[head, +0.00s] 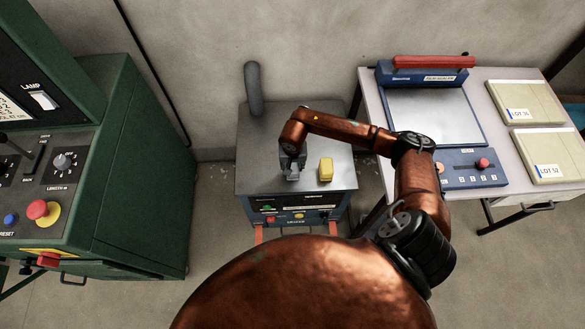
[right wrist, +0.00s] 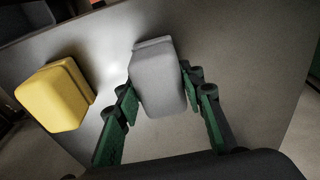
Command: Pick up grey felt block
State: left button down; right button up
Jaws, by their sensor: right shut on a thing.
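The grey felt block (right wrist: 157,80) sits between the two green fingers of my right gripper (right wrist: 158,98) in the right wrist view. The fingers touch its sides, so the gripper is shut on it. The block is mostly hidden there by the gripper. Whether the block rests on the top or is slightly raised is hard to tell. My left gripper is not in view.
A yellow block (head: 326,169) stands just right of my right gripper; it also shows in the right wrist view (right wrist: 56,95). A dark grey post (head: 254,88) rises behind. A green machine (head: 140,170) stands left, and a table with a blue device (head: 425,115) right.

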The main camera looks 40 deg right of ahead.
aim_at(293, 165)
jog(key=c, duration=0.4)
jog(key=shift+w+r, duration=0.1)
jog(key=shift+r, duration=0.55)
jog(key=r, duration=0.2)
jog(key=shift+s+r+p, duration=0.25)
jog(key=shift+r+p, duration=0.05)
jog(key=shift+p, duration=0.1)
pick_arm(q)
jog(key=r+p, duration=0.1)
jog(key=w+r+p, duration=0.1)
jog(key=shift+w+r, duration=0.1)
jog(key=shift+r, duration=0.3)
pick_arm(e)
jog(key=s+a+r, duration=0.2)
jog(key=s+r, duration=0.1)
jog(key=s, duration=0.1)
jog(key=s+a+r, duration=0.2)
jog(key=s+r, duration=0.1)
jog(key=s, duration=0.1)
jog(key=s+a+r, duration=0.2)
jog(key=s+r, duration=0.1)
jog(key=s, duration=0.1)
jog(key=shift+a, duration=0.25)
